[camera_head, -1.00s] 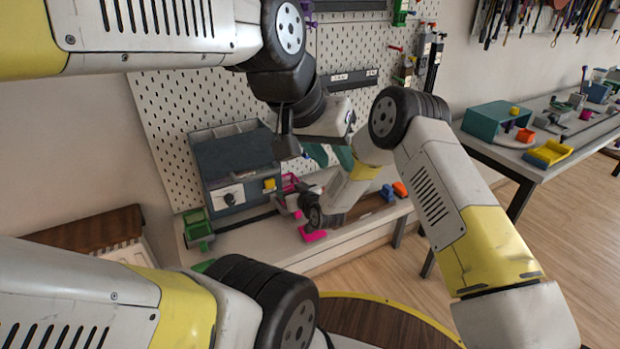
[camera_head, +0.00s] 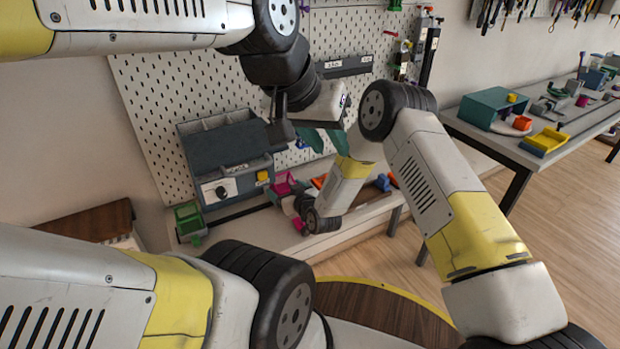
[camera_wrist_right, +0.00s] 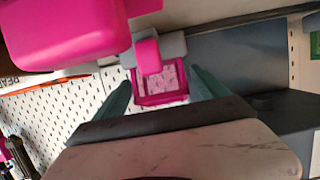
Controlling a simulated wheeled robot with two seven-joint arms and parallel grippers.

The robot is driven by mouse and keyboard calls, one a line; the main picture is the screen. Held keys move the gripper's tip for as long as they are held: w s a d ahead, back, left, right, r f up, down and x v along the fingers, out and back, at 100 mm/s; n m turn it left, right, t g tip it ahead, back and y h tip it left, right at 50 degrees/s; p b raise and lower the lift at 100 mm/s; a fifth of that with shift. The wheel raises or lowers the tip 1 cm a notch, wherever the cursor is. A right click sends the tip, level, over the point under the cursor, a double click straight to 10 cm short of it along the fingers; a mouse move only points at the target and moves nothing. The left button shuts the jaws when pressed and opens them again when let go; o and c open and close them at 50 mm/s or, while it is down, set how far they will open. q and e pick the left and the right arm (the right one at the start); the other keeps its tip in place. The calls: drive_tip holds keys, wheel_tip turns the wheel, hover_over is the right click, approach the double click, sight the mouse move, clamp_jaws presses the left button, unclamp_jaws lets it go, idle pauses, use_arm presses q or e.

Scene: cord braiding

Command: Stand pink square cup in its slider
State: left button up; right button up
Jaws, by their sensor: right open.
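In the right wrist view, a pink square piece with a pale speckled inside (camera_wrist_right: 160,87) sits between the teal fingertips of my right gripper (camera_wrist_right: 160,78). It looks like the square cup, but I cannot be sure. The gripper is open, with a finger on either side. A grey part with a pink tab (camera_wrist_right: 148,56) lies just beyond it. A large pink block (camera_wrist_right: 70,35) fills the upper left. In the head view, my right wrist is low over the bench by a pink piece (camera_head: 284,187). My left gripper (camera_head: 324,140) has its teal fingers apart, empty, above the bench.
A grey bin unit (camera_head: 228,155) stands at the back of the bench, with a green piece (camera_head: 189,220) left of it. A pegboard (camera_head: 150,105) rises behind. A second table (camera_head: 530,155) at the right holds a teal box (camera_head: 490,107) and a yellow tray (camera_head: 545,141).

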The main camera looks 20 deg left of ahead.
drive_tip(key=v, duration=1)
drive_tip(key=shift+s+d+r, duration=0.15)
drive_tip(key=shift+d, duration=0.1)
drive_tip(key=w+d+r+m+h, duration=0.2)
drive_tip(key=w+d+r+h, duration=0.1)
drive_tip(key=d+r, duration=0.85)
drive_tip(key=w+d+r+m+h, duration=0.2)
drive_tip(key=d+r+h, duration=0.1)
drive_tip(key=d+r, duration=0.85)
drive_tip(key=s+d+r+m+g+h, duration=0.2)
drive_tip(key=s+d+r+m, duration=0.1)
drive_tip(key=s+d+r, duration=0.65)
drive_tip(key=s+d+m, duration=0.1)
drive_tip(key=s+d, duration=0.3)
drive_tip(key=s, duration=0.3)
drive_tip(key=s+d+m+g, duration=0.1)
drive_tip(key=s+d, duration=0.4)
drive_tip(key=s, duration=0.2)
drive_tip(key=shift+r+h, duration=0.25)
drive_tip(key=shift+h, duration=0.15)
drive_tip(key=shift+w, duration=0.1)
